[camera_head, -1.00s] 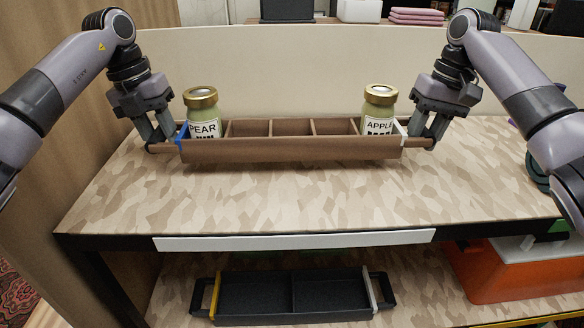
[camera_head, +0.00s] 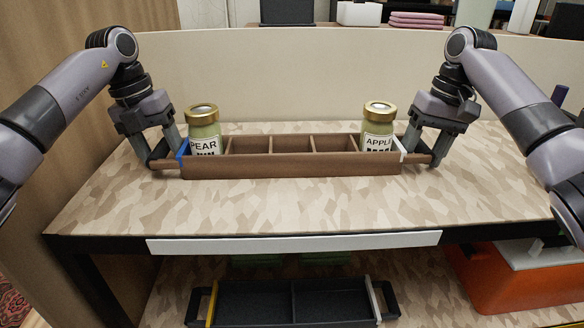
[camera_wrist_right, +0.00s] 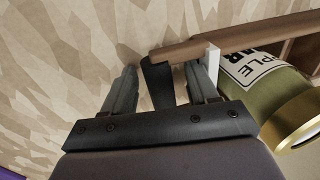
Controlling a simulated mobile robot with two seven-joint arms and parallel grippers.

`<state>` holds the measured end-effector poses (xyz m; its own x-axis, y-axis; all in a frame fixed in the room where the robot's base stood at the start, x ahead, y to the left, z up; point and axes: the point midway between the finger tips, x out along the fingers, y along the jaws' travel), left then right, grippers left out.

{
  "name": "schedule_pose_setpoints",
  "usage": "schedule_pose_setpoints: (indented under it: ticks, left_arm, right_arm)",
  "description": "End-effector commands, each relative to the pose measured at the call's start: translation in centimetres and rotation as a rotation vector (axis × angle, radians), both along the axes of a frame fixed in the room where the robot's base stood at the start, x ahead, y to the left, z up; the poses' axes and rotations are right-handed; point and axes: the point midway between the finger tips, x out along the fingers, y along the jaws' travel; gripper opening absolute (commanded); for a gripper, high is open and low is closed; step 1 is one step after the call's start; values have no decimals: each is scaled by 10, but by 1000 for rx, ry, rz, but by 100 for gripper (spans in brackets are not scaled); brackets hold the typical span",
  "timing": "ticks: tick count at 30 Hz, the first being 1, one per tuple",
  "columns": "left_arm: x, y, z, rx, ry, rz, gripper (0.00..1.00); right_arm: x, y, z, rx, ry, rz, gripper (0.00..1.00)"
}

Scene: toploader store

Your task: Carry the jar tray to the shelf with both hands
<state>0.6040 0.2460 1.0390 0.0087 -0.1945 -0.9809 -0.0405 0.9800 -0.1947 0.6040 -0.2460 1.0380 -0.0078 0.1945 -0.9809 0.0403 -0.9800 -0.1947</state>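The brown wooden jar tray (camera_head: 290,167) stands on the camouflage-patterned shelf top (camera_head: 300,208). The PEAR jar (camera_head: 203,130) is upright in its left end compartment. The APPLE jar (camera_head: 378,128) is upright in its right end compartment. The compartments between are empty. My left gripper (camera_head: 157,155) is open, with its fingers apart around the left handle. My right gripper (camera_head: 426,157) is open around the right handle. In the right wrist view, the dark handle end (camera_wrist_right: 158,82) lies between the spread fingers, with gaps on both sides.
A dark tray (camera_head: 290,302) sits on the lower level, with an orange box (camera_head: 510,280) at its right. A cream panel (camera_head: 300,75) stands behind the shelf top. The shelf top is clear in front of the jar tray.

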Motion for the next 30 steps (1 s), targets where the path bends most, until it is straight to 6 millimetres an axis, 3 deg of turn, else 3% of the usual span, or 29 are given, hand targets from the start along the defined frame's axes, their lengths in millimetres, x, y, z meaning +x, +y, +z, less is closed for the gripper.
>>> schedule_pose_setpoints:
  ticks: [7,15,23,30]
  left_arm:
    - [0,1,8,0,-1,0,58]
    - [0,9,51,0,-4,2,58]
    - [-1,14,72,0,0,0,58]
    - [-1,15,74,0,0,0,58]
  right_arm:
    - [0,0,0,0,0,0,58]
    - [0,0,0,0,0,0,58]
    - [0,0,0,0,0,0,58]
    - [1,-4,25,2,-3,-2,58]
